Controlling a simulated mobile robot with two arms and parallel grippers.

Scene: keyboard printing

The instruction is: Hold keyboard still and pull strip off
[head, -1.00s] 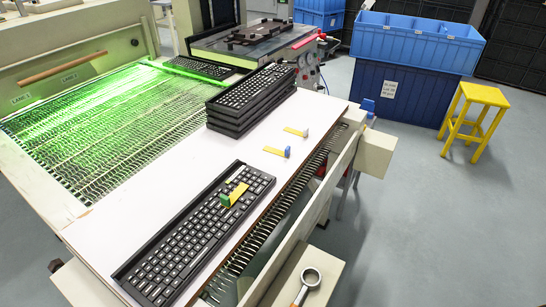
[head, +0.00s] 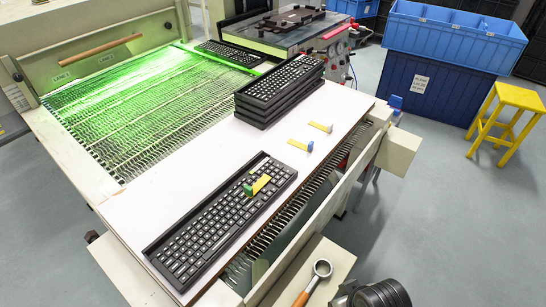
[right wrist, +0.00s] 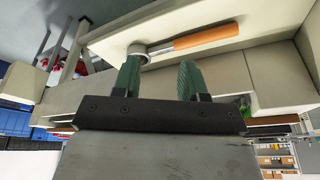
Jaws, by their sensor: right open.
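A black keyboard (head: 205,238) lies on the white table top (head: 190,150), near its front edge. A yellow strip (head: 262,183) with a green tab (head: 248,189) lies across its upper right part; the tab stands up from the keys. My right gripper (right wrist: 160,78) shows in the right wrist view with its two green fingers apart and nothing between them. It is away from the keyboard, which that view does not show. My left gripper is in neither view.
A keyboard stack (head: 277,95) stands farther back. A ring-ended tool with an orange handle (head: 306,294) lies on the front ledge, also in the right wrist view (right wrist: 205,35). A yellow stool (head: 508,115) stands right.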

